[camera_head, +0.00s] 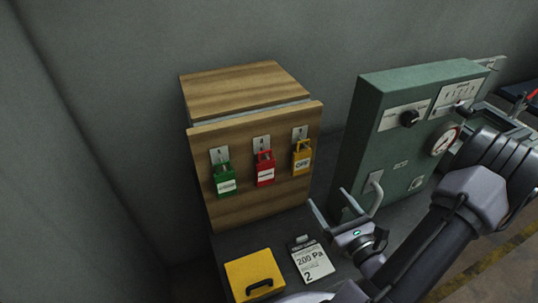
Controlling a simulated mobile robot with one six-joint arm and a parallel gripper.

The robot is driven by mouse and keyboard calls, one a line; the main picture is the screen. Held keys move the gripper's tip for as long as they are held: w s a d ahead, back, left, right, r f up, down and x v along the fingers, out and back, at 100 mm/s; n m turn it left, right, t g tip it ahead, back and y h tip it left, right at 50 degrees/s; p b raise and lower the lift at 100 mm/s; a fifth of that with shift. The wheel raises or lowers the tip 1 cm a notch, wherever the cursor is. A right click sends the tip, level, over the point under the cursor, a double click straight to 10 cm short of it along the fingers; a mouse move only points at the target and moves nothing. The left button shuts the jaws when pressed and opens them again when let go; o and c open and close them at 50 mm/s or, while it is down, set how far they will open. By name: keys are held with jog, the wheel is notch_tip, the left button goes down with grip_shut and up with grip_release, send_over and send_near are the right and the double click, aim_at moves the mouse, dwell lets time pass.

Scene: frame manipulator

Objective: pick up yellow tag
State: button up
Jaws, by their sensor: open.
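The yellow tag (301,160) hangs at the right end of a row on the front of a wooden box (235,205). It looks like a padlock with a shackle at its top and a pale label. A white plate with a number is behind its top. My gripper (328,197) is open and empty, below and to the right of the yellow tag and apart from it in the picture. Its two fingers point up toward the box front. How far it stands from the box in depth is hard to tell.
A red tag (264,169) and a green tag (225,181) hang left of the yellow one. A green control cabinet (375,130) with a lever stands close on the right. A yellow case (254,275) and a white card (312,260) lie in front.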

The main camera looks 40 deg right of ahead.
jog(key=b, duration=0.7)
send_near(302, 163)
jog(key=x, duration=1)
jog(key=shift+w+d+f+p, duration=0.15)
jog(key=shift+w+p, duration=0.1)
jog(key=shift+p, duration=0.15)
jog(key=shift+s, duration=0.1)
jog(key=c, duration=1.4)
